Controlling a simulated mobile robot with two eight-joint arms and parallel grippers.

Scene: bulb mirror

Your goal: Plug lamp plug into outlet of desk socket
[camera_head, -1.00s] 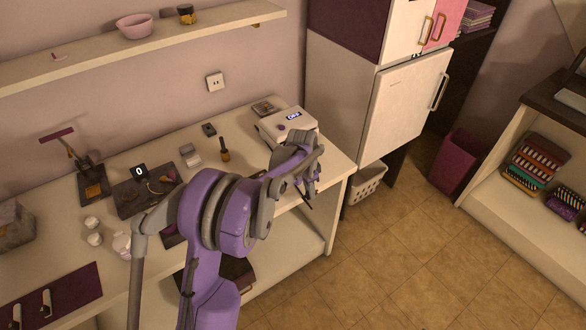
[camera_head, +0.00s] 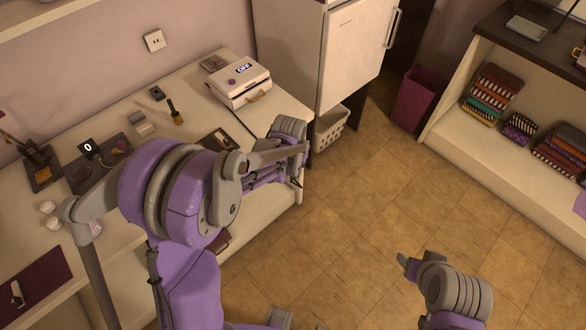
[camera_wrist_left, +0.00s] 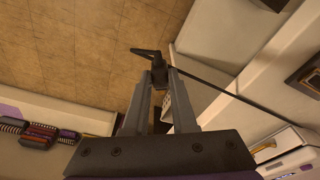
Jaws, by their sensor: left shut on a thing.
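My left gripper (camera_wrist_left: 158,78) is shut on a small black plug (camera_wrist_left: 157,62) with an angled end, seen in the left wrist view. A thin dark cord (camera_wrist_left: 240,95) runs from it to the right. In the head view the left hand (camera_head: 287,140) is at the desk's right front edge, and its fingertips and the plug are not clearly visible. A white socket plate (camera_head: 154,40) is on the wall behind the desk. A small dark block (camera_head: 156,93) lies on the desk and may be the desk socket. My right gripper (camera_head: 408,266) is low over the floor, its jaws unclear.
A brush-like item (camera_head: 175,113) and small blocks (camera_head: 141,123) are on the desk. The floor (camera_head: 370,210) is open.

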